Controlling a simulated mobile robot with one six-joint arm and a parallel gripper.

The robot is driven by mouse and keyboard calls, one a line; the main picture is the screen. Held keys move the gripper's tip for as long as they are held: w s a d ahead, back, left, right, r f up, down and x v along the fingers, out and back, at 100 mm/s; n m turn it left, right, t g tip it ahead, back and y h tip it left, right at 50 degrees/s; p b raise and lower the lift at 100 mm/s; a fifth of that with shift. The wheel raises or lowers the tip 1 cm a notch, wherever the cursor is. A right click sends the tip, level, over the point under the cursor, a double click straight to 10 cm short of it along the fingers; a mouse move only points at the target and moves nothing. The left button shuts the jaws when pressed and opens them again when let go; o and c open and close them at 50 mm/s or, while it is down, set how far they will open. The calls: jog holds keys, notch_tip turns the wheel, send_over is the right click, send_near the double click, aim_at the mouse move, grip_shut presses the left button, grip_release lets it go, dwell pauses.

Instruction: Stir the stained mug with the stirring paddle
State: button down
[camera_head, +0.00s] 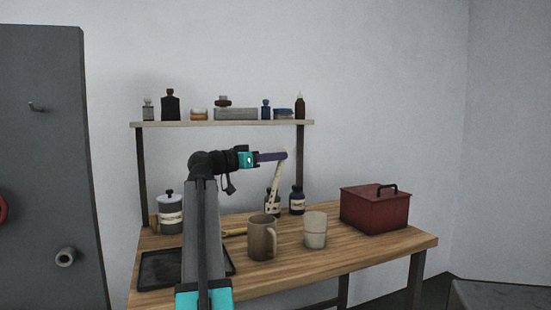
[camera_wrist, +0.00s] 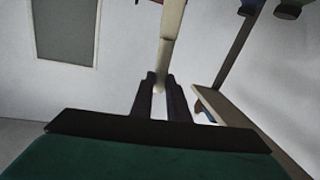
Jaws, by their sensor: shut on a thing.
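My gripper (camera_head: 284,155) is shut on the pale stirring paddle (camera_head: 279,180) and holds it well above the table. The paddle hangs down, slightly tilted, and its lower end overlaps the dark green jar in the body view. In the wrist view, the paddle (camera_wrist: 172,25) runs from between my fingertips (camera_wrist: 160,82) to the top edge. A brown mug (camera_head: 261,242) with a handle at its right stands upright on the table; it looks like the stained mug. The paddle's lower end appears just above its rim, apart from it. The mug's inside is mostly hidden.
A pale cup (camera_head: 316,231) stands right of the mug. A lidded canister (camera_head: 170,214), black tray (camera_head: 160,268) and red box (camera_head: 375,211) are on the wooden table (camera_head: 345,254). A shelf (camera_head: 225,124) holds several bottles.

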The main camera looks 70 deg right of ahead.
notch_tip(320, 180, up, 5)
jog(key=shift+p, duration=0.85)
jog(key=shift+s, duration=0.1)
